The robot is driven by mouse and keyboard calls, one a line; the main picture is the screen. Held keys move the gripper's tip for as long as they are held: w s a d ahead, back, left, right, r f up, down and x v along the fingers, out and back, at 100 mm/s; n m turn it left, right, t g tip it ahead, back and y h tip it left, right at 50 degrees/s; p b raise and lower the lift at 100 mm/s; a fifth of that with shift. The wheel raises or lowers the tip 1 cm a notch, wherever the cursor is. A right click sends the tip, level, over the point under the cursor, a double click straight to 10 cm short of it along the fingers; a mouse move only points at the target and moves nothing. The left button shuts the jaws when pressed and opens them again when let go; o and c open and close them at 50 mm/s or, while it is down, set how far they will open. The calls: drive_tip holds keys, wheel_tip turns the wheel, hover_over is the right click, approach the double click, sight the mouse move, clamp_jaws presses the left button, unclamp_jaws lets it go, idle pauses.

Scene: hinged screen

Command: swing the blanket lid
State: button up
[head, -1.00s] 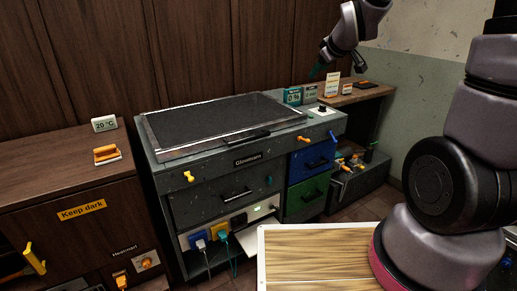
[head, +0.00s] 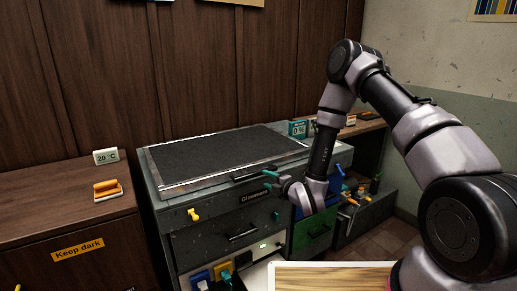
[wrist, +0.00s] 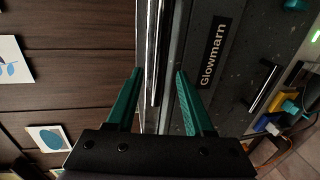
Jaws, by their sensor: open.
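The blanket lid (head: 215,155) is a flat dark grey panel in a pale metal frame. It lies shut on top of the grey cabinet marked "Glowmarn". A black bar handle (head: 252,173) runs along its front edge. My gripper (head: 268,180) is at the front right of the lid, close to this handle, with its teal fingers apart. In the wrist view my gripper (wrist: 159,74) is open, with the lid's edge and the dark handle bar (wrist: 157,65) showing between its fingertips. I cannot tell whether the fingers touch the handle.
A yellow knob (head: 193,214) sticks out of the cabinet front, above a drawer handle (head: 240,231). On the left a wooden counter holds an orange-handled block (head: 106,190) and a thermometer display (head: 106,156). Small displays (head: 298,129) stand behind the lid's right end. A wood-topped board (head: 330,277) is in front.

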sight(258, 174)
drive_tip(key=x, duration=0.8)
clamp_jaws()
